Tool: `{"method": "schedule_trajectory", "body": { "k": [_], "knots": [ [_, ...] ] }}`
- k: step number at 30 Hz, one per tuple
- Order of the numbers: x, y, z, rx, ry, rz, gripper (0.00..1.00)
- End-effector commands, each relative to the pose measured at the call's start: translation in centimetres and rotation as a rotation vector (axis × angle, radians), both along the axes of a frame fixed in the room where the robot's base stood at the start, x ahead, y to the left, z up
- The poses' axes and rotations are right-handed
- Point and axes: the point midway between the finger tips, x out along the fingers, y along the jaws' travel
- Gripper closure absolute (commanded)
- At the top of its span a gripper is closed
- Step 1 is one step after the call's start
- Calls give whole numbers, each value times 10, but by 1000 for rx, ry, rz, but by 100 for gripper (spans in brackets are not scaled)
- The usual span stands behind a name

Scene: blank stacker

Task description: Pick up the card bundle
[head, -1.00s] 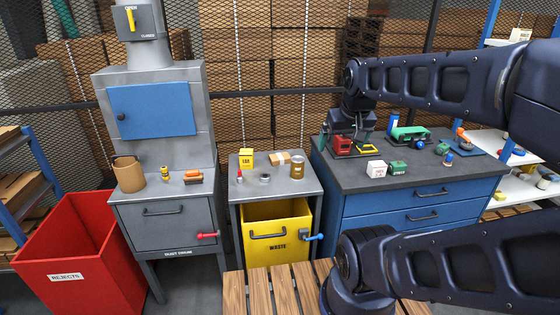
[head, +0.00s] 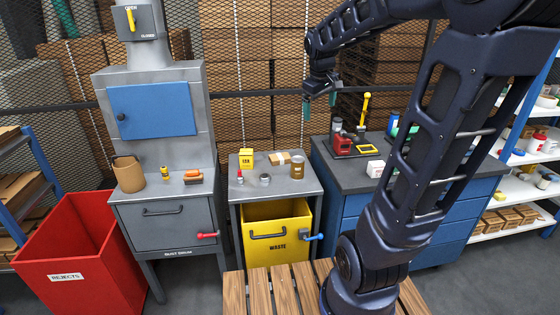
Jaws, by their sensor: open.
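A small tan block with a paler band (head: 279,158), which looks like the card bundle, lies on the grey top of the middle stand (head: 288,186). It sits between a yellow box and a brown jar. My gripper (head: 320,104) is open and empty, with its teal fingertips pointing down. It is in the air, up and to the right of the bundle in the head view, in front of the stacked cartons. Nothing hides the bundle.
The yellow box (head: 246,158), brown jar (head: 297,168), a grey ring (head: 265,179) and a red-tipped item (head: 239,177) surround the bundle. An open yellow waste drawer (head: 278,224) is below. A blue bench (head: 340,196) with a red machine (head: 341,141) stands right.

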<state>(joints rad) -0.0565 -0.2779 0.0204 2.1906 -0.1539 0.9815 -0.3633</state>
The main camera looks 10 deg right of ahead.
Motion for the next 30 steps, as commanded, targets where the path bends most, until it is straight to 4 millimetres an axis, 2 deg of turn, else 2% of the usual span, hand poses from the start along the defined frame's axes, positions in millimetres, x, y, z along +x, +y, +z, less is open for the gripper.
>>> {"method": "schedule_trajectory", "body": {
  "k": [3, 14, 23, 30],
  "knots": [
    [35, 5, -6, -37, 32, 73, 6],
    [136, 21, -36, -146, 124, 304, 6],
    [216, 39, -81, -226, 206, 499, 6],
    [275, 56, -129, -284, 272, 655, 6]
  ]
}}
